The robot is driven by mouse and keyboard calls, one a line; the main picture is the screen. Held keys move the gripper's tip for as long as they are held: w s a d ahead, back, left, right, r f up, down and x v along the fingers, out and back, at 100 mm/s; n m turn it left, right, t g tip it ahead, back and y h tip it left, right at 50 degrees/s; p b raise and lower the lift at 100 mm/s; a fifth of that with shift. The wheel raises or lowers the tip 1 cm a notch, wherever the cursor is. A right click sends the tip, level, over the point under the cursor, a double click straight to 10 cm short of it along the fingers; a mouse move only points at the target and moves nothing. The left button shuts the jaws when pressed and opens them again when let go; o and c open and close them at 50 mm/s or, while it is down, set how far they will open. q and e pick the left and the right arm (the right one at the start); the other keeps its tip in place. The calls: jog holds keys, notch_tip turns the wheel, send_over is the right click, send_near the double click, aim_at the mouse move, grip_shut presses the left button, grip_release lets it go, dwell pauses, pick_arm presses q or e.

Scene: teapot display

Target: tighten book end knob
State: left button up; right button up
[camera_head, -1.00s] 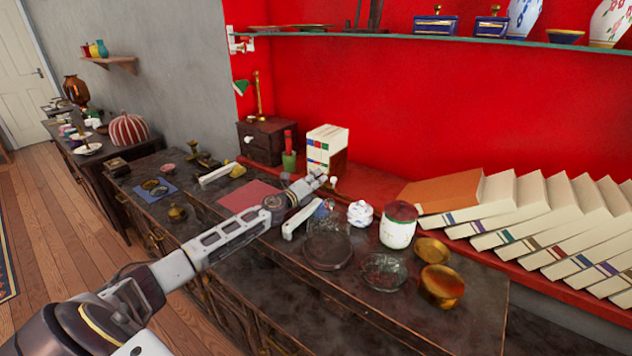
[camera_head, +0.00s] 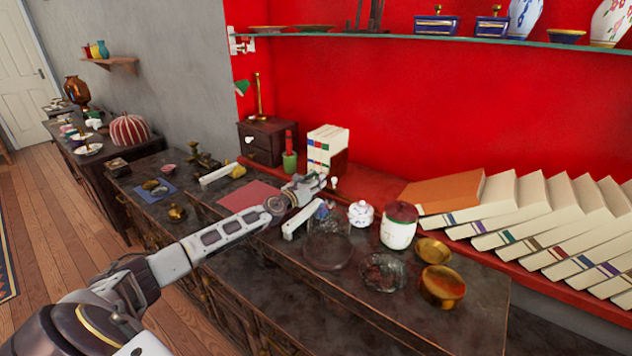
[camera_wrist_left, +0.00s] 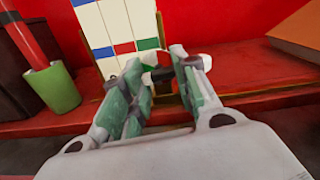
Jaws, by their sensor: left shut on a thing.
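A small block of upright white books (camera_head: 327,142) with blue, red and green spine marks stands on the red ledge. It also shows in the left wrist view (camera_wrist_left: 124,25), with a thin gold edge of the book end (camera_wrist_left: 160,27) beside it. My left gripper (camera_head: 322,184) reaches to the front of these books. In the left wrist view my left gripper (camera_wrist_left: 167,86) is shut on a small knob (camera_wrist_left: 160,73), dark with a pale part, low in front of the books. The fingers hide much of the knob. My right gripper is not in view.
A green cup (camera_wrist_left: 50,88) with a red stick stands left of the books. A lidded jar (camera_head: 398,228), a small white pot (camera_head: 360,214) and brass bowls (camera_head: 442,285) stand right of my arm. Leaning books (camera_head: 530,205) fill the right ledge.

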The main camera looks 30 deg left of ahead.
pick_arm(q)
jog(key=shift+f+m, duration=0.15)
jog(key=shift+m, duration=0.15)
jog(key=o, duration=1)
jog(key=shift+s+a, duration=0.1)
jog(key=shift+s, duration=0.15)
jog(key=shift+s+a, duration=0.2)
jog(key=shift+s, duration=2.65)
jog(key=shift+s+a, duration=0.2)
jog(key=shift+s, duration=2.65)
jog(key=shift+s, duration=0.15)
